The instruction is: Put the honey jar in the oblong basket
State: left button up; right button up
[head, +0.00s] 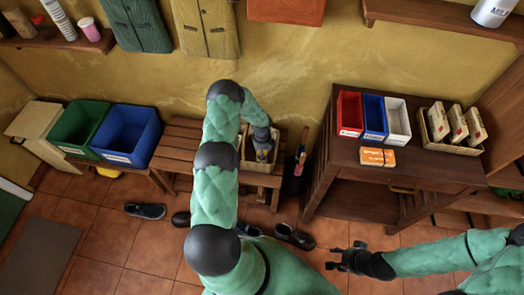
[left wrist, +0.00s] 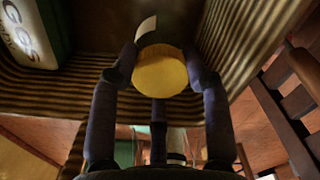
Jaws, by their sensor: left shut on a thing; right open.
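The honey jar, taken to be the thing with the round yellow lid (left wrist: 161,72), is between the fingers of my left gripper (left wrist: 160,82) in the left wrist view. Its lower part is hidden. In the head view my left gripper (head: 263,148) reaches down into a tan basket (head: 246,164) on the wooden bench, with a little yellow showing at the fingers. The basket's ribbed wall (left wrist: 245,45) surrounds the jar on several sides in the left wrist view. I cannot tell whether the jar touches the basket floor. My right gripper (head: 345,259) is open and empty above the tiled floor.
A green lettered carton (left wrist: 35,35) is beside the ribbed wall. Another tan basket (head: 437,146) with several boxes stands on the dark table (head: 350,177), beside red, blue and white bins (head: 398,120). Green and blue bins (head: 128,135) stand left. Shoes (head: 146,211) lie on the floor.

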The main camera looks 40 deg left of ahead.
pick_arm(q)
jog(key=o, duration=1.5)
jog(key=shift+c, duration=0.2)
notch_tip(320, 180, up, 12)
